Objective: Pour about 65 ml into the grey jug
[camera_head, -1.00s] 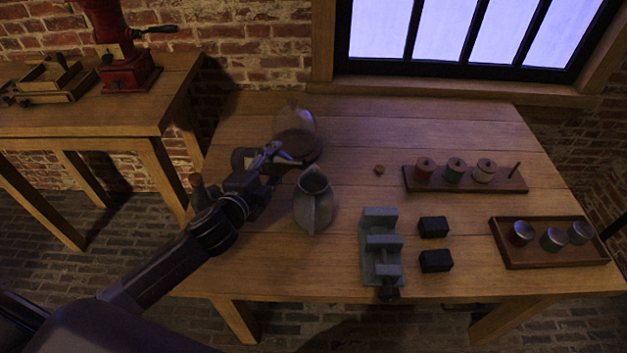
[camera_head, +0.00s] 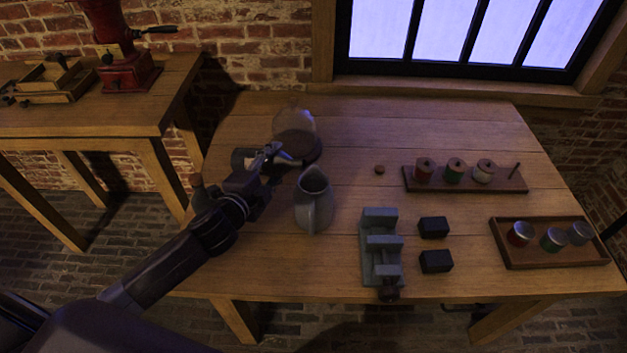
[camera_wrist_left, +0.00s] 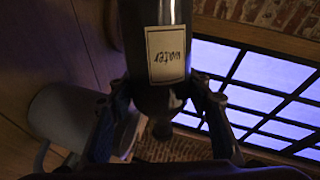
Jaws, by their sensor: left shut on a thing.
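The grey jug (camera_head: 318,212) stands upright on the table, its open mouth facing up. It also shows at the left of the left wrist view (camera_wrist_left: 65,112). My left gripper (camera_head: 270,158) is just left of the jug's mouth and shut on a dark bottle (camera_head: 241,158). In the left wrist view the bottle (camera_wrist_left: 167,88) has a pale label reading "water" and sits between both fingers. The bottle looks tilted, but the gripper hides much of it in the head view. I cannot tell whether liquid is flowing. My right gripper is out of view.
A glass vessel on a dark base (camera_head: 298,128) stands close behind the gripper. A grey clamp-like fixture (camera_head: 380,260) and black blocks (camera_head: 435,260) lie right of the jug. A spool rack (camera_head: 465,183) and a tray of jars (camera_head: 555,256) are farther right.

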